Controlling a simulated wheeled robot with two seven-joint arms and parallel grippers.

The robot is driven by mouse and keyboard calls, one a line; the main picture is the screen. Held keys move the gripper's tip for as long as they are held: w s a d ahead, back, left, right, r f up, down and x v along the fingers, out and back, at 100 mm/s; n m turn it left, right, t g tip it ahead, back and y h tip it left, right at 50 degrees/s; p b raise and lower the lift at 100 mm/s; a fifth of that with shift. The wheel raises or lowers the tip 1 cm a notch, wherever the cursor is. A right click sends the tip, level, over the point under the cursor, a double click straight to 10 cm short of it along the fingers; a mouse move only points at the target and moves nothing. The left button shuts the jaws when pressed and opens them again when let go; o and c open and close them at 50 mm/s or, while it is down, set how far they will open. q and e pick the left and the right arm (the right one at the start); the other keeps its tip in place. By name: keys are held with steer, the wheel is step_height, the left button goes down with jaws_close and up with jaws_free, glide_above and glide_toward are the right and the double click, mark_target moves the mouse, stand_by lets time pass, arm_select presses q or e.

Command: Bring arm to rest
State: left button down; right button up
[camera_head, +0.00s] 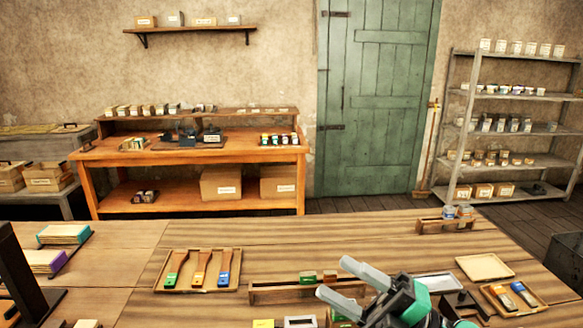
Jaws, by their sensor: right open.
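My right gripper (334,277) reaches in from the lower right over the front workbench (300,240). Its two pale grey fingers are apart, with nothing visible between them. They point up and to the left, in front of a long wooden rack (262,295). The gripper and its black and green body hide part of the bench and the small items behind them. My left gripper is not in view.
A wooden tray (160,284) with three handled tools lies left of the rack. A jar rack (433,227), an empty tray (485,267) and a small tray of tools (537,305) are at right. A dark upright (22,270) stands at left. The bench's middle back is clear.

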steer(key=w+d+f+m+t+h, duration=0.35)
steer(key=m+t+h, duration=0.35)
steer(key=m, duration=0.3)
steer(key=w+d+f+m+t+h, duration=0.2)
steer(key=d+m+t+h, duration=0.35)
steer(key=m+t, duration=0.3)
steer(key=s+d+f+m+g+h, duration=0.1)
steer(key=d+f+m+g+h, duration=0.2)
steer(key=f+m+h, duration=0.35)
steer(key=s+d+f+m+g+h, duration=0.1)
steer(key=d+f+m+g+h, duration=0.25)
steer(key=f, duration=0.55)
steer(key=s+f+m+g, duration=0.2)
steer(key=s+f+g, duration=1)
steer(key=s+f, duration=0.65)
step_height(320, 180, down, 29)
steer(key=s+g, duration=0.1)
steer(key=s, duration=0.2)
steer(key=s+d+f+g, duration=0.1)
steer(key=s+d+f, duration=0.2)
steer(key=s+f, duration=1.6)
steer(key=shift+f+n+g, duration=0.4)
steer(key=shift+f+n, duration=0.05)
steer(key=shift+f, duration=0.45)
steer(key=shift+s+a, duration=0.1)
